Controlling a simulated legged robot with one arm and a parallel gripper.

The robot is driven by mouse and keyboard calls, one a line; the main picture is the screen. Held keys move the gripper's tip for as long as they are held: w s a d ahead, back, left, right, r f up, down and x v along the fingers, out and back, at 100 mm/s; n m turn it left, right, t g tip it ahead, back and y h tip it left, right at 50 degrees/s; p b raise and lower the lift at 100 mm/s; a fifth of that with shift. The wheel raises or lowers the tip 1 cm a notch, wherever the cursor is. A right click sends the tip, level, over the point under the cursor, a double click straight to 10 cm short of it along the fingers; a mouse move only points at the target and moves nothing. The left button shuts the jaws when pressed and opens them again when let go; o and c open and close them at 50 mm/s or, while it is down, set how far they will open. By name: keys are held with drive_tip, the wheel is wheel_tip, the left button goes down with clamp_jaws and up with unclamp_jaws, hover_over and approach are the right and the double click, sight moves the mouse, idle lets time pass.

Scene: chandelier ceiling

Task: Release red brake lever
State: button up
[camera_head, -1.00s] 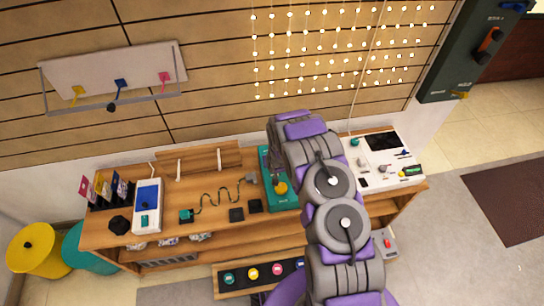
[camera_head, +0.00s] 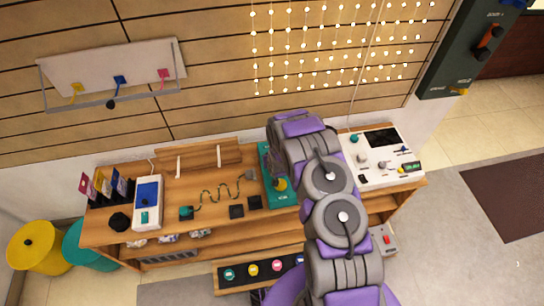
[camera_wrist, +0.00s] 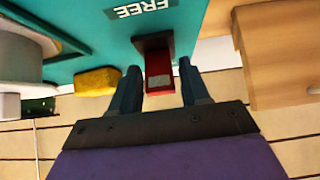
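A red brake lever (camera_wrist: 159,72) shows in the wrist view, sticking out from a teal panel (camera_wrist: 75,25) beside the word FREE, which reads upside down. My gripper (camera_wrist: 159,66) is open, with one dark finger on each side of the lever. A gap shows on the left of the lever; the right finger is very close, and I cannot tell if it touches. In the head view the teal unit (camera_head: 289,199) stands on the bench, partly covered by my arm. The lever cannot be made out there.
A yellow block (camera_wrist: 97,82) and a grey cylinder (camera_wrist: 20,65) sit left of the lever in the wrist view. A wooden block (camera_wrist: 275,55) is at right. The bench (camera_head: 215,180) also carries a white console (camera_head: 385,173) to the right and a blue-screened device (camera_head: 147,200).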

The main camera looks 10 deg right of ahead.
drive_tip(key=shift+o, duration=0.9)
drive_tip(key=shift+r, duration=0.15)
drive_tip(key=p+v, duration=0.1)
drive_tip(key=v, duration=1.6)
drive_tip(key=shift+p, duration=0.4)
drive_tip(key=shift+r, duration=0.1)
